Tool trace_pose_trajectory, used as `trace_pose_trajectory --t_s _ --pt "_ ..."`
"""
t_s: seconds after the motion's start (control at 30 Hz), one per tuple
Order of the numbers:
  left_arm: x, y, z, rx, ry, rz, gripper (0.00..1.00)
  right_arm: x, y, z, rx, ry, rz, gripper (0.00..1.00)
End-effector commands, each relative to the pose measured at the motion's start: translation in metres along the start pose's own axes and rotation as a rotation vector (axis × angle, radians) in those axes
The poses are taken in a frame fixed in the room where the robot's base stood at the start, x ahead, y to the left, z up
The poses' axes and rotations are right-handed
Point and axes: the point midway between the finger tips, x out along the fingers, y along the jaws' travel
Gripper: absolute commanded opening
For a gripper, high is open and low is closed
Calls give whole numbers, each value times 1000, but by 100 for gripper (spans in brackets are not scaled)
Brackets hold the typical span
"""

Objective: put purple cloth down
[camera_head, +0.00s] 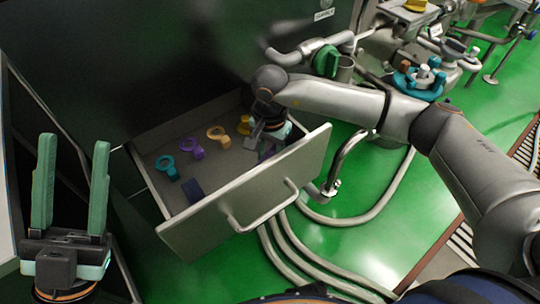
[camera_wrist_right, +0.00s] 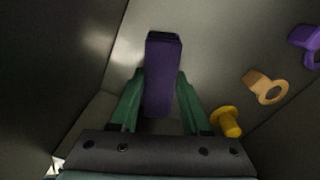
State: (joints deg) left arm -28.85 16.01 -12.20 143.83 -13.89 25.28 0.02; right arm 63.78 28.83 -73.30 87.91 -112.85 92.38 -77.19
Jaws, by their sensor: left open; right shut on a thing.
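The purple cloth (camera_wrist_right: 161,85) is a dark, folded block standing between the green fingers of my right gripper (camera_wrist_right: 160,78), which is shut on it. In the head view my right gripper (camera_head: 268,138) is inside the open drawer (camera_head: 240,205), near its right end, and hides most of the cloth. From the pictures I cannot tell whether the cloth touches the drawer floor. My left gripper (camera_head: 73,143) is open and empty, fingers pointing up, left of the drawer.
The drawer also holds a teal ring piece (camera_head: 166,165), a purple one (camera_head: 190,147), an orange one (camera_head: 218,136), a yellow piece (camera_head: 244,125) and a dark blue block (camera_head: 192,190). The drawer handle (camera_head: 262,213) sticks out in front. Hoses (camera_head: 290,258) lie on the green floor.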

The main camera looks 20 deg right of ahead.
Motion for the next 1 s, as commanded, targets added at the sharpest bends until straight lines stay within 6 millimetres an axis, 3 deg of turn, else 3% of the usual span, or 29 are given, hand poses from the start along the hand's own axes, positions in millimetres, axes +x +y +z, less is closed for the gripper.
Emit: trace_pose_trajectory --t_s 0.3,0.33,0.57,0.87,1.0 --pt "-3 1 3 -5 -1 -1 50 3 -1 0 -1 1 -2 2" --pt "-2 1 2 -6 -2 -1 50 2 -1 0 -1 0 -2 49" --pt "-2 1 2 -7 -3 -1 50 2 0 0 0 0 -2 74" --pt "0 1 1 -5 -3 1 50 0 0 0 0 0 -2 76" --pt "3 -1 -3 2 0 4 50 -14 -1 -1 0 2 -5 76"
